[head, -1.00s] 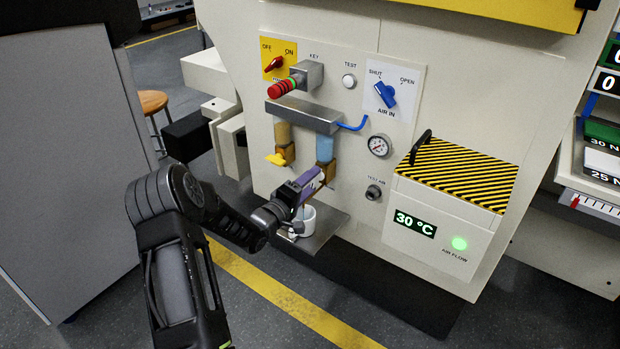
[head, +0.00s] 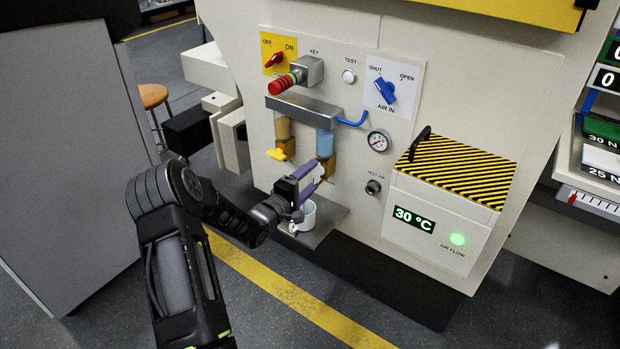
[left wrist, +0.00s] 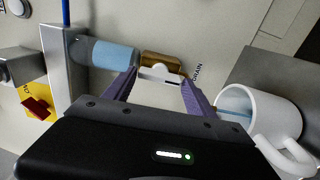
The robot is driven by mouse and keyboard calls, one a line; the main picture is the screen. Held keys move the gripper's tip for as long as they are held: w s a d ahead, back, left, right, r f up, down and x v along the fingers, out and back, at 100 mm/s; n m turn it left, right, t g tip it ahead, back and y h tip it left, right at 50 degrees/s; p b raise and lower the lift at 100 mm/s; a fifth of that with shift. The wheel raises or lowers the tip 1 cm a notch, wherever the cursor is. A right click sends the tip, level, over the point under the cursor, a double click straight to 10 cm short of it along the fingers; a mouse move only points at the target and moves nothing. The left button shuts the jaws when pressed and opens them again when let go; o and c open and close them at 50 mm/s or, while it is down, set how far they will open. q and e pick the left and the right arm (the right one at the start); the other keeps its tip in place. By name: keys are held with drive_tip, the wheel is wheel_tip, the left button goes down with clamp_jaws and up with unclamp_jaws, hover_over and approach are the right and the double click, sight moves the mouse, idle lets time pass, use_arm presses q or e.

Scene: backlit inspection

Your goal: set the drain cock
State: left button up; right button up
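The drain cock is a brass body (left wrist: 160,61) below a blue bowl (left wrist: 109,54), with a white lever (left wrist: 160,76) and a DRAIN label beside it. In the head view the brass body (head: 327,166) hangs under the blue bowl (head: 325,143), and the lever is partly hidden by my fingers. My left gripper (head: 319,175) is open at the cock. In the left wrist view its purple fingers (left wrist: 160,80) stand apart on either side of the white lever, with gaps visible. My right gripper is not in view.
A white mug (head: 308,216) stands on a small metal shelf (head: 328,226) just below my left gripper. A yellow-levered cock (head: 277,154) hangs to the left. A pressure gauge (head: 378,141) and a TEST AIR knob (head: 373,187) are to the right.

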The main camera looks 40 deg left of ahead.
use_arm(q)
drive_tip(key=shift+o, duration=1.4)
drive_tip(key=s+p, duration=0.1)
drive_tip(key=s, duration=0.6)
drive_tip(key=shift+s+d, duration=0.1)
drive_tip(key=shift+s, duration=0.3)
